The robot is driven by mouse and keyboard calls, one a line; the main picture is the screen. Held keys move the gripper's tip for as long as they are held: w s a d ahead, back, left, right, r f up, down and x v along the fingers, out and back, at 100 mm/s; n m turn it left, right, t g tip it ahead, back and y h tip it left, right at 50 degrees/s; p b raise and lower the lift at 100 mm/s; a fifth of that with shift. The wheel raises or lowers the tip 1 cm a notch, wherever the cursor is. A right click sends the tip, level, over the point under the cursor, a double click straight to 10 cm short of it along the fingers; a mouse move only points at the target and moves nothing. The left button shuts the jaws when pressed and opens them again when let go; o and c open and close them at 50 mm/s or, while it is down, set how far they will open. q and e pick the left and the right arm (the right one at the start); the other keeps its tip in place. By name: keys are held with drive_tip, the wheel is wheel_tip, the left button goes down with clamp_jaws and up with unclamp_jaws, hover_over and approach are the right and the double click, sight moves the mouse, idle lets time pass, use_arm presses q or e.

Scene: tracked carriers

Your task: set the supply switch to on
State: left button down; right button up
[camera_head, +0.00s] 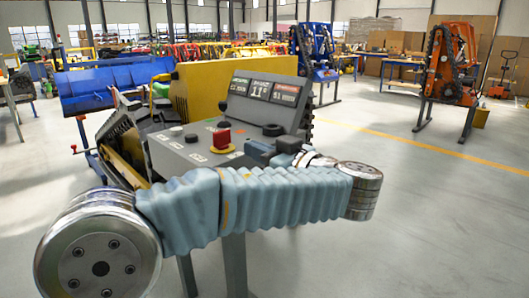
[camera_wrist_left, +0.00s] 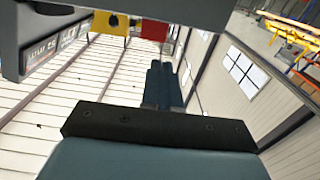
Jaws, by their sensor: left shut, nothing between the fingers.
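A grey control console (camera_head: 185,152) stands in front of me with a tilted display panel (camera_head: 262,98). On its top are a red knob (camera_head: 222,138), a dark round knob (camera_head: 272,129) and several smaller controls. I cannot tell which control is the supply switch, nor read its setting. My left gripper (camera_head: 260,149) is at the console's right edge, close to the dark round knob; contact cannot be told. In the left wrist view its fingers (camera_wrist_left: 161,70) are shut and empty. A yellow plate (camera_wrist_left: 108,22) and a red part (camera_wrist_left: 154,29) show beyond them. My right gripper is out of view.
My left forearm crosses in front of the console and hides its lower front. A blue drum-like machine (camera_head: 100,90) and a yellow panel (camera_head: 235,72) stand behind it. An orange tracked unit (camera_head: 450,60) stands far right. Floor at the right is clear.

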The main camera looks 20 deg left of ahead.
sight(219, 136)
use_arm(q)
drive_tip(key=p+x, duration=0.2)
drive_tip(key=x, duration=0.7)
drive_tip(key=shift+a, duration=0.25)
drive_tip(key=shift+f, duration=0.1)
